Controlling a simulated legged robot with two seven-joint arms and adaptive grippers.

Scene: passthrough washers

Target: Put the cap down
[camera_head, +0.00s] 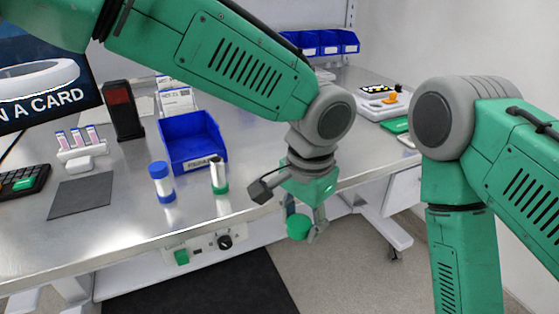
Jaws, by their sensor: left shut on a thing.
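My left gripper (304,219) points down in front of the table's front edge, over the floor in the picture. It is shut on a round green cap (298,228), which shows between its fingers. A small vial (217,173) with a whitish body, dark top and green base stands on the metal table, left of the gripper. A white tube with blue ends (161,183) stands further left. My right arm comes in from the right and hangs down; its gripper is out of the picture.
A blue bin (192,146) stands behind the vial. A grey mat (81,195), a rack of pink tubes (79,143), a dark red-fronted stand (122,110) and a keyboard (22,184) are at left. Bare metal table (255,150) lies right of the bin.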

